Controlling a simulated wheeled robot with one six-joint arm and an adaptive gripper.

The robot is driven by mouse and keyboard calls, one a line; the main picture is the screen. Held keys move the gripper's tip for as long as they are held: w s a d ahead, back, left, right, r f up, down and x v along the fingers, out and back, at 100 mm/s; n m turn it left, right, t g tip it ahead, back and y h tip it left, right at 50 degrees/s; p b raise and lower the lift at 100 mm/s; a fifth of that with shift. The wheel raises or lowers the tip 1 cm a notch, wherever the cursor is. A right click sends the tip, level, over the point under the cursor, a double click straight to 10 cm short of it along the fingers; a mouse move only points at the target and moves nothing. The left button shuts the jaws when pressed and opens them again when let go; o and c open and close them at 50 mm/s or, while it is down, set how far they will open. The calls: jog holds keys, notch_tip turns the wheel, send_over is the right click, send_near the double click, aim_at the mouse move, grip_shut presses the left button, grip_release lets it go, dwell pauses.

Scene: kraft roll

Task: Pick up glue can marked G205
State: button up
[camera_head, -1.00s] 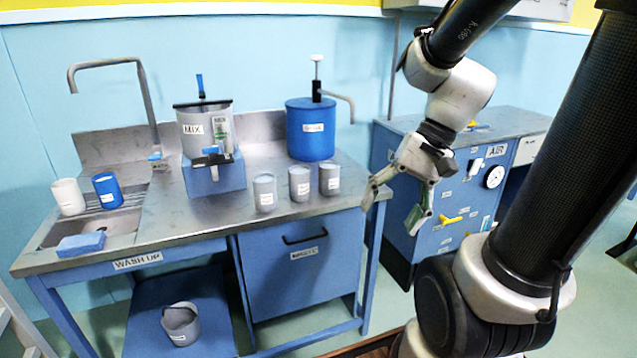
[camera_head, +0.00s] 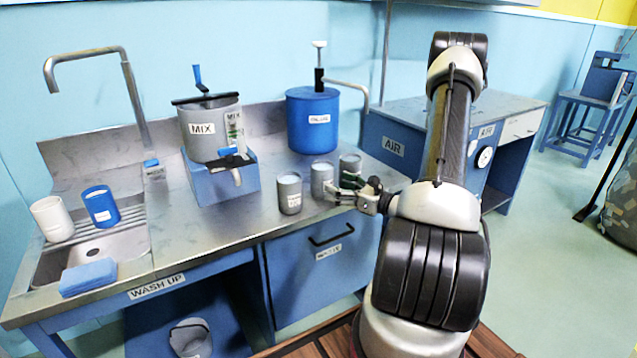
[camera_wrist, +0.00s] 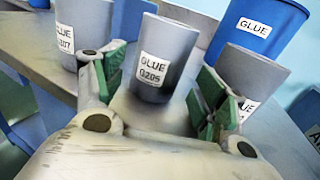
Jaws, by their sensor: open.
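The glue can marked G205 (camera_wrist: 165,55) is grey and upright on the steel worktop. It is the middle of three grey cans in the wrist view, and appears to be the middle can (camera_head: 321,180) in the head view. My gripper (camera_wrist: 163,78) is open, with its green-padded fingers on the near left and right of this can. It holds nothing, and I cannot tell whether a finger touches the can. In the head view my gripper (camera_head: 352,194) is at the worktop's front edge, low beside the cans.
Another glue can (camera_wrist: 82,30), its label ending in 07, stands left of G205. A third can (camera_wrist: 250,72) stands right, partly behind the right finger. A blue glue drum (camera_head: 312,125) and a mixing pot (camera_head: 205,130) stand behind. A sink (camera_head: 95,252) is at left.

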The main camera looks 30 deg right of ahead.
aim_at(322, 179)
jog(key=x, duration=0.7)
jog(key=shift+d+f, duration=0.1)
jog(key=shift+c, duration=0.3)
jog(key=c, duration=1.1)
jog(key=shift+o, duration=0.2)
notch_tip(322, 179, up, 10)
